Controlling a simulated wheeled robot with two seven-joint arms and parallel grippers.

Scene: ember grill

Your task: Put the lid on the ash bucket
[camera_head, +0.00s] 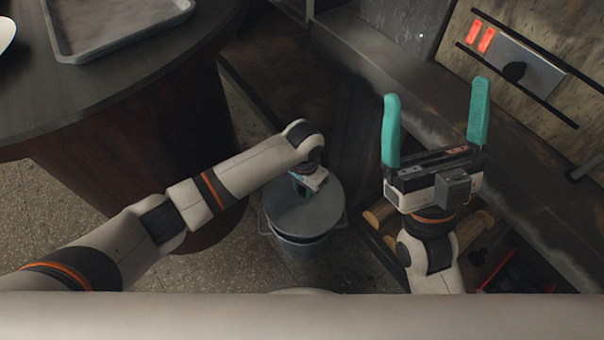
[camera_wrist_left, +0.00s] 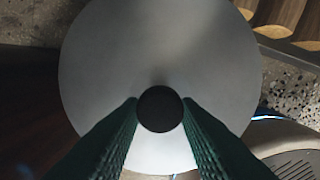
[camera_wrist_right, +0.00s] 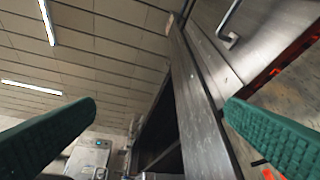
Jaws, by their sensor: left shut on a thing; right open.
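The round grey lid (camera_head: 312,218) is in the middle of the head view, directly over the ash bucket (camera_head: 299,240), covering its opening. A strip of the bucket shows below the lid's near edge. I cannot tell whether the lid rests on the rim or hangs just above it. My left gripper (camera_wrist_left: 160,115) is shut on the lid's black knob (camera_wrist_left: 160,108), and the lid (camera_wrist_left: 160,50) fills most of the left wrist view, hiding the bucket. In the head view my left forearm hides part of the lid. My right gripper (camera_head: 435,130) is open, empty and raised, pointing upward.
A dark round table (camera_head: 130,85) with a metal tray (camera_head: 110,25) stands at the upper left. The grill counter (camera_head: 400,85) runs along the right, with logs (camera_head: 380,213) on a shelf beneath it, close to the bucket. Speckled floor (camera_head: 90,195) is clear around the bucket's left.

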